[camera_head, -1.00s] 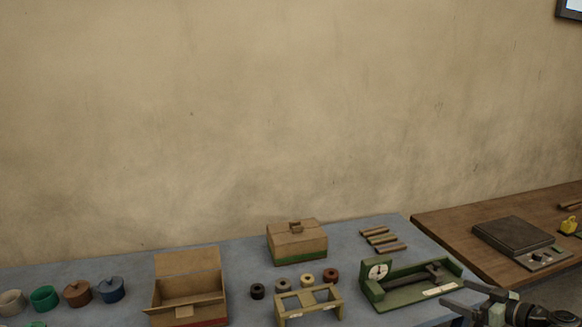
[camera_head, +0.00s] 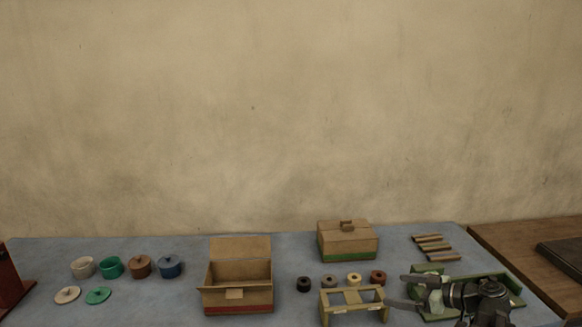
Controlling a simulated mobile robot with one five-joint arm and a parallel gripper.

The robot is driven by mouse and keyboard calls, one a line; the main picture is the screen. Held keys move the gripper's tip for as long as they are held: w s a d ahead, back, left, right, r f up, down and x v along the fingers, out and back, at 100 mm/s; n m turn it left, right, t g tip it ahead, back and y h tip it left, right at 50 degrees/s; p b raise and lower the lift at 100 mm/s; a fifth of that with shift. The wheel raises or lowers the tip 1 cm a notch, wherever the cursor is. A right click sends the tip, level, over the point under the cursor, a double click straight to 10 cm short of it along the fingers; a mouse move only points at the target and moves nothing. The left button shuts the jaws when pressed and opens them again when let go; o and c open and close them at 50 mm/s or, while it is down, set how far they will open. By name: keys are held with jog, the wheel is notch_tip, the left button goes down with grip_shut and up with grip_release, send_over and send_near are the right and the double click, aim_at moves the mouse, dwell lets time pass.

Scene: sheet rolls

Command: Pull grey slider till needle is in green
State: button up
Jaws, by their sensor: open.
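The green gauge device (camera_head: 514,292) lies at the right of the blue-grey table. My gripper and wrist are in front of it and cover most of it. Its right end and parts of its left edge show around my arm. The dial, needle and grey slider cannot be made out now. My gripper (camera_head: 408,291) is open, its fingers pointing left, with nothing seen between them. I cannot tell whether it touches the device.
A yellow-green frame (camera_head: 352,308) stands just left of my gripper, with several small rolls (camera_head: 354,280) behind it. A closed box (camera_head: 347,240) and several bars (camera_head: 435,247) lie further back. An open box (camera_head: 237,290) and several pots (camera_head: 140,266) stand left.

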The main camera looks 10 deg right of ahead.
jog(key=w+a+f+n+g, duration=0.1)
jog(key=w+a+f+g, duration=0.1)
jog(key=a, duration=0.6)
jog(key=w+a+f+n+g, duration=0.1)
jog(key=a+f+g, duration=0.1)
jog(key=a, duration=0.6)
jog(key=s+a+f+m+g+h+b, duration=0.1)
jog(key=s+a+f+g+h, duration=0.15)
jog(key=a+f, duration=0.45)
jog(key=s+a+f+g+h, duration=0.2)
jog(key=a+f+g, duration=0.1)
jog(key=a, duration=0.7)
jog(key=s+d+f+m+h, duration=0.1)
jog(key=d+m+h, duration=0.3)
jog(key=d+m, duration=0.3)
jog(key=shift+s+f+m+g, duration=0.25)
jog(key=shift+s+m+g, duration=0.15)
jog(key=shift+m, duration=0.6)
